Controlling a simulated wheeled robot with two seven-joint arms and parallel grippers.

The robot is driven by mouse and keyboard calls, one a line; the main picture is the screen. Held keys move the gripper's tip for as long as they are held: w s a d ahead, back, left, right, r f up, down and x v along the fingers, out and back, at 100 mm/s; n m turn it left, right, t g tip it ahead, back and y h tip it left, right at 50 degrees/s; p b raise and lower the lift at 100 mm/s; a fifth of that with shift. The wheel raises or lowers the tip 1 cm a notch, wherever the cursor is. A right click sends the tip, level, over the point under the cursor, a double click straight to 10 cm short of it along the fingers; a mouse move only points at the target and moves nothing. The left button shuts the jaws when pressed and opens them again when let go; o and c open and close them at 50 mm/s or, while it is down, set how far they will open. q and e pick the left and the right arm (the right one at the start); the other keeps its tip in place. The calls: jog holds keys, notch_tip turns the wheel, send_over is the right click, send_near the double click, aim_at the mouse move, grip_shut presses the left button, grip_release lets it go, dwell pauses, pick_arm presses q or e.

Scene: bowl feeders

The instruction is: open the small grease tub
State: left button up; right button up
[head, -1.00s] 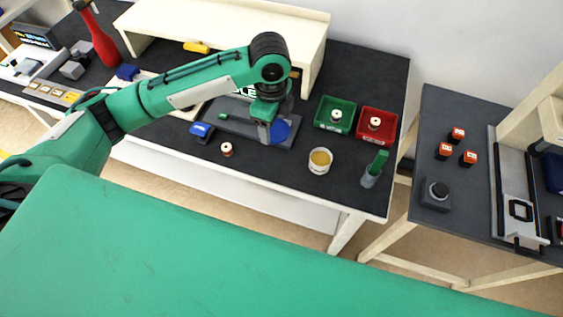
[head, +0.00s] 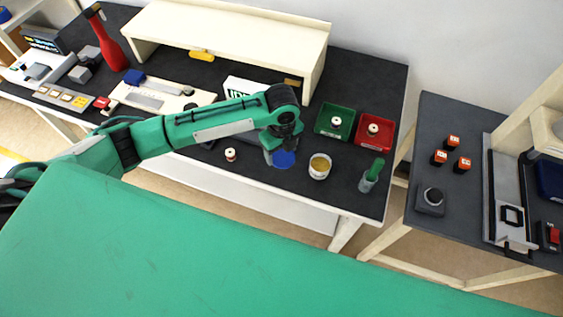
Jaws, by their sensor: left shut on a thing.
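The small grease tub (head: 319,168) is a round white tub on the dark bench top, near its front edge. Its top is uncovered and the yellow-brown grease shows inside. My left gripper (head: 274,154) is shut on a flat blue disc (head: 284,160), which looks like the tub's lid. It holds the disc just left of the tub, apart from it. The fingertips are partly hidden by the wrist, and I cannot tell how high the disc is above the bench. My right gripper is not in view.
A green bin (head: 322,129) and a red bin (head: 361,140), each with a spool, stand behind the tub. A grey cup with a green handle (head: 368,182) stands to its right. A loose spool (head: 231,155) lies left. A raised cream shelf (head: 230,35) spans the back.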

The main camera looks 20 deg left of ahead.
aim_at(281, 155)
pick_arm(q)
notch_tip(281, 155, down, 8)
jog(key=shift+r+p, duration=0.2)
jog(key=shift+p, duration=0.45)
jog(key=shift+f, duration=0.35)
jog(key=shift+f, duration=0.2)
jog(key=o, duration=1.1)
jog(key=shift+r, duration=0.1)
notch_tip(281, 155, up, 12)
jog(key=shift+r+b, duration=0.15)
jog(key=shift+b, duration=0.9)
